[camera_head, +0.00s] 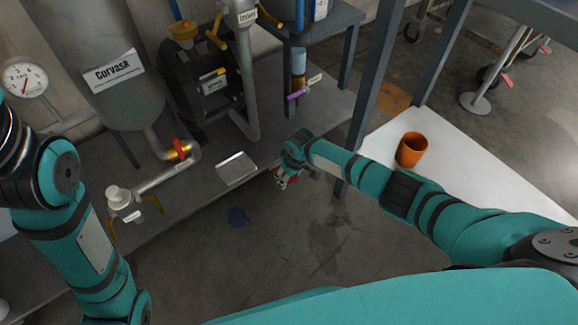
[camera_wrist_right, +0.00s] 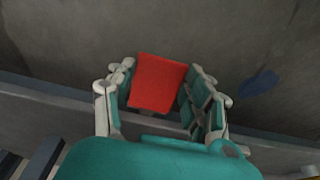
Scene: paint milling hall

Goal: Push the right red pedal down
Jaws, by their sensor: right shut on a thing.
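A flat red pedal (camera_wrist_right: 158,82) lies between the two fingers of my right gripper (camera_wrist_right: 164,98) in the right wrist view. The fingers are shut on it from both sides. What the pedal is fixed to is mostly hidden. In the head view my right gripper (camera_head: 284,180) is low beside the front edge of the grey platform, with a little red showing at its fingertips. My left arm comes in at the left, but its gripper is out of view.
A metal tray (camera_head: 237,170) lies on the grey platform, near pipes with a red valve (camera_head: 180,150). An orange cup (camera_head: 411,150) stands on a white surface at right.

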